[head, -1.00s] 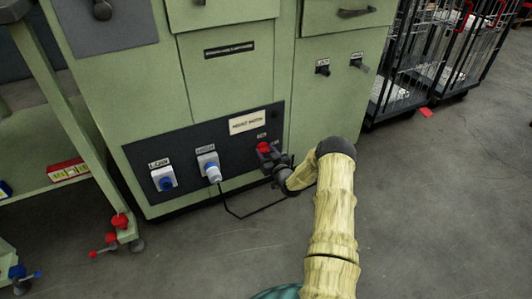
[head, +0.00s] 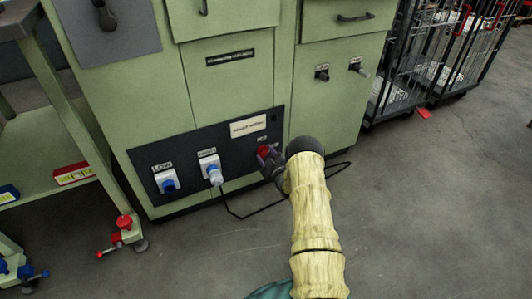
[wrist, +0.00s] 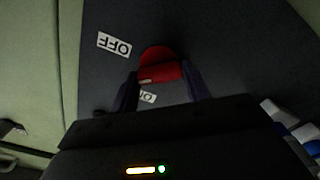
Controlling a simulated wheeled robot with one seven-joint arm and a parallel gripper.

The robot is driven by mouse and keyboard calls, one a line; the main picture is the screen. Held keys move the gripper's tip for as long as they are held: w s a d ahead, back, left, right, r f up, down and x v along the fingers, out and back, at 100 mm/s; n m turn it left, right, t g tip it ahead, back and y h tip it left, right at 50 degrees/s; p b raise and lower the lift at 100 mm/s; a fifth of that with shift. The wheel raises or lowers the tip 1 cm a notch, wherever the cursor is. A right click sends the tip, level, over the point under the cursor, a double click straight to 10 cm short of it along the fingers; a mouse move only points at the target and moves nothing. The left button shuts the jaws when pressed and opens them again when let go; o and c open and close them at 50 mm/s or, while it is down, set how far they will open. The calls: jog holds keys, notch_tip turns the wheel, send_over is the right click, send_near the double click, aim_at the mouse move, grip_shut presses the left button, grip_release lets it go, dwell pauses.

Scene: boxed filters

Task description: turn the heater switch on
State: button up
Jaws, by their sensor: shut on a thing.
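The heater switch is a red knob (head: 264,151) on the dark lower panel (head: 237,147) of the green cabinet. It also shows in the wrist view as a red knob (wrist: 160,66) between my two fingers.
A blue socket (head: 167,181) and a second socket with a pale plug (head: 214,172) are on the panel left of the knob. A black cable (head: 247,214) hangs from the plug and runs along the floor. Wire carts (head: 430,60) stand at the right. Open floor lies at front right.

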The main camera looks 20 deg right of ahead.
jog(key=n+p, duration=0.1)
jog(key=n, duration=0.3)
jog(key=shift+a+n+p, duration=0.15)
jog(key=shift+n+p, duration=0.15)
jog(key=shift+n, duration=0.1)
jog(key=n, duration=0.2)
jog(key=n+p, duration=0.1)
jog(key=n, duration=0.2)
jog(key=shift+f+n, duration=0.2)
jog(key=shift+n, duration=0.1)
jog(key=o, duration=1)
jog(key=shift+s, duration=0.1)
